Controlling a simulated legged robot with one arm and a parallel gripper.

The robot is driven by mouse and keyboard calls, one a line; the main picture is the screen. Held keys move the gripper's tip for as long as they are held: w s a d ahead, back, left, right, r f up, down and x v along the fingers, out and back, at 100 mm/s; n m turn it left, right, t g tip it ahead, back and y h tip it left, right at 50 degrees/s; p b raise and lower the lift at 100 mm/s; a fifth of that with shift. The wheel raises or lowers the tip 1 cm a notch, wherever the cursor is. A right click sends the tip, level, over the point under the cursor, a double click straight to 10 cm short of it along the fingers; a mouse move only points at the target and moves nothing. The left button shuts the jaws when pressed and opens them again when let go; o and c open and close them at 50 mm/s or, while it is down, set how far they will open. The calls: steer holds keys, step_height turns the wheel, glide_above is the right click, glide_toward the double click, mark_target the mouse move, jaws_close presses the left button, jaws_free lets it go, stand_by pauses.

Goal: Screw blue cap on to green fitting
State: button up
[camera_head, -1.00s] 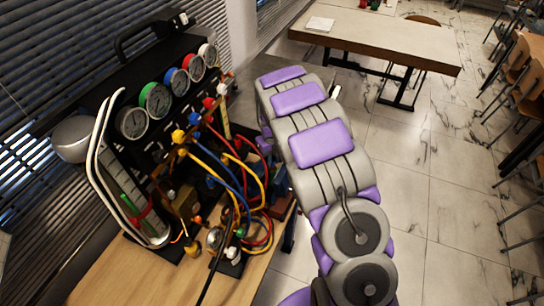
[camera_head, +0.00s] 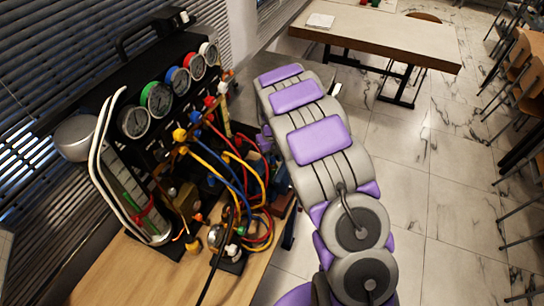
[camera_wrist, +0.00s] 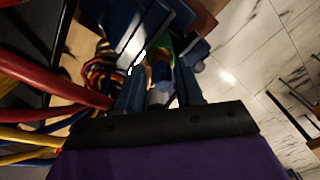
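In the wrist view my gripper (camera_wrist: 160,84) has its two dark blue fingers apart, one on each side of a small blue round piece (camera_wrist: 161,71), which may be the blue cap. I see a gap beside this piece and no clear grip on it. A dim green patch (camera_wrist: 166,46) lies just beyond; I cannot tell whether it is the green fitting. In the head view a small green-topped part (camera_head: 240,230) sits low among the hoses at the bench front.
The gauge panel (camera_head: 133,122) stands at the left with several coloured dials. Red, yellow and blue hoses (camera_head: 228,177) loop close to my gripper. The wooden bench top (camera_head: 130,275) is clear at its near left. A table (camera_head: 400,40) and chairs stand farther off.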

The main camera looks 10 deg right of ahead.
steer(key=n, duration=1.2)
steer(key=shift+n, duration=0.4)
steer(key=n, duration=0.4)
steer(key=shift+n, duration=0.4)
steer(key=n, duration=0.5)
steer(key=shift+p, duration=0.3)
steer(key=shift+c, duration=0.3)
jaws_close()
steer(key=m, duration=0.2)
steer(key=shift+d+r+m, duration=0.1)
steer(key=shift+m, duration=1.4)
